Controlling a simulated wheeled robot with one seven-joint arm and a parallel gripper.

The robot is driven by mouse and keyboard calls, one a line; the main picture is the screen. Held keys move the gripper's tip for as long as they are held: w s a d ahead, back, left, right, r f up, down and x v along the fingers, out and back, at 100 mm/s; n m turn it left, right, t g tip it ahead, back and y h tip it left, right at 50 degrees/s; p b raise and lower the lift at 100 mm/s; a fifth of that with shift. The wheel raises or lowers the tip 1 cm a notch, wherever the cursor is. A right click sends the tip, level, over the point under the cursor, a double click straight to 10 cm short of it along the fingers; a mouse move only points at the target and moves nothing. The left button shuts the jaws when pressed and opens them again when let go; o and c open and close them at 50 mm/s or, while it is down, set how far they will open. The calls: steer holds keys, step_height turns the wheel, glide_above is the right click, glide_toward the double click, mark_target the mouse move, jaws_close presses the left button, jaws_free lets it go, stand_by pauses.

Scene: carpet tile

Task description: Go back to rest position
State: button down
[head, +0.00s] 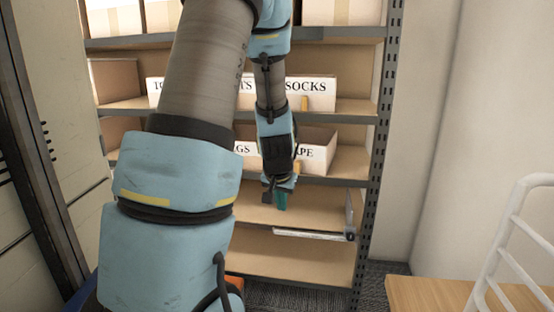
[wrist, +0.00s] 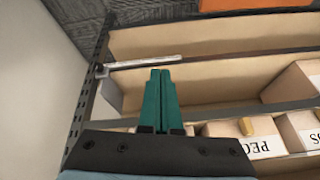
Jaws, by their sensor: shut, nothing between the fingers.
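My gripper (head: 280,200) points down in front of the shelf unit (head: 368,150) in the head view, level with its lower shelves. In the wrist view my gripper (wrist: 160,75) shows two teal fingers lying together, with nothing between them. My blue and grey arm covers much of the left and middle of the head view and hides part of the shelves.
A grey metal bar (head: 310,236) lies by a lower shelf. A wooden surface (head: 430,295) and white rails (head: 510,235) are at right.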

steer(key=s+a+r+n+g, duration=0.2)
steer(key=s+a, duration=0.2)
steer(key=s, duration=0.4)
steer(key=s+a+r+n+g, duration=0.15)
steer(key=s+a, duration=0.25)
steer(key=s, duration=0.4)
step_height(320, 180, up, 15)
steer(key=p, duration=1.5)
steer(key=shift+w+r+y+p, duration=0.2)
steer(key=shift+y+p, duration=0.1)
steer(key=shift+p, duration=0.1)
